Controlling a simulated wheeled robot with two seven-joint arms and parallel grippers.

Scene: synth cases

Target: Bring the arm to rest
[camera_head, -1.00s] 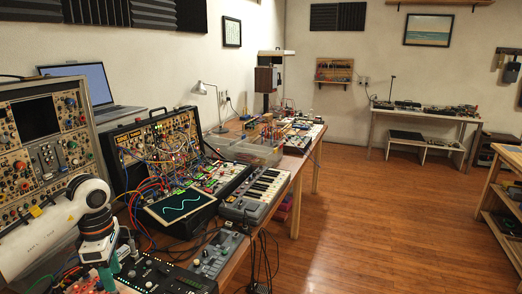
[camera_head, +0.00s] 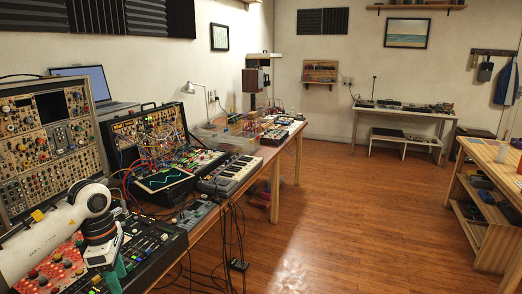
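My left arm (camera_head: 52,236) comes in from the left over the bench, in front of the modular synth rack. Its wrist bends downward, and the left gripper (camera_head: 112,278) shows only in part at the bottom edge, with teal parts beside the mixer. Its fingertips are cut off or hidden, so I cannot tell whether it is open or shut. My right arm and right gripper are not in view.
A long bench (camera_head: 224,212) on the left carries a modular rack (camera_head: 50,140), a patched synth case (camera_head: 150,135), a small keyboard (camera_head: 232,172) and a mixer (camera_head: 150,245). Cables hang off its front edge. Shelving (camera_head: 490,205) stands at right.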

